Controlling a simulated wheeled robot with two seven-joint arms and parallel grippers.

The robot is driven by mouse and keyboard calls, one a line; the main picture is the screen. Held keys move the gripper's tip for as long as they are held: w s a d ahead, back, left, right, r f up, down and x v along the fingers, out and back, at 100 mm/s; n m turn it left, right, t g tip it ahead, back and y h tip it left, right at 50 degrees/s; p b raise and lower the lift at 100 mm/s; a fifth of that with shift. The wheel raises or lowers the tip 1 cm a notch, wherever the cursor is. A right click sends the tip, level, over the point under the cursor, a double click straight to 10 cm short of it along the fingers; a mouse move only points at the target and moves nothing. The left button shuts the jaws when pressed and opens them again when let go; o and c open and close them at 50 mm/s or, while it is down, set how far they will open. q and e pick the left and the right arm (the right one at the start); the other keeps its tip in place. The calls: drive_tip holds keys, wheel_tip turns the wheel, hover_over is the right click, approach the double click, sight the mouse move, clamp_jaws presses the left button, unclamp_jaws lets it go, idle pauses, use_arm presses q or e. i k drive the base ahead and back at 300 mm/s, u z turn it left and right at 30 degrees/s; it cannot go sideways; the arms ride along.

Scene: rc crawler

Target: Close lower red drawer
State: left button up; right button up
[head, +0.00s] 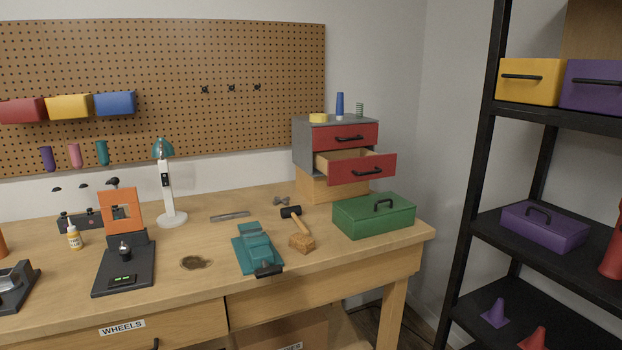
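The lower red drawer (362,167) is pulled out of a small grey cabinet (304,147). Its red front with a black handle stands forward and to the right of the cabinet, and part of its wooden inside shows. The upper red drawer (330,140) above it is shut. The cabinet rests on a wooden block (318,186) at the right back of the workbench. Neither of my grippers shows in the head view.
A green toolbox (372,219) stands in front of the cabinet, below the open drawer. A mallet (298,228) and a teal vise (257,249) lie to its left on the workbench (200,285). A black shelf rack (478,150) stands at the right.

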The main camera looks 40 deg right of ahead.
sight(358, 165)
drive_tip(key=u, duration=0.15)
drive_tip(key=i, duration=0.6)
drive_tip(key=z, duration=1.25)
drive_tip(key=i, duration=0.8)
drive_tip(key=z, duration=0.9)
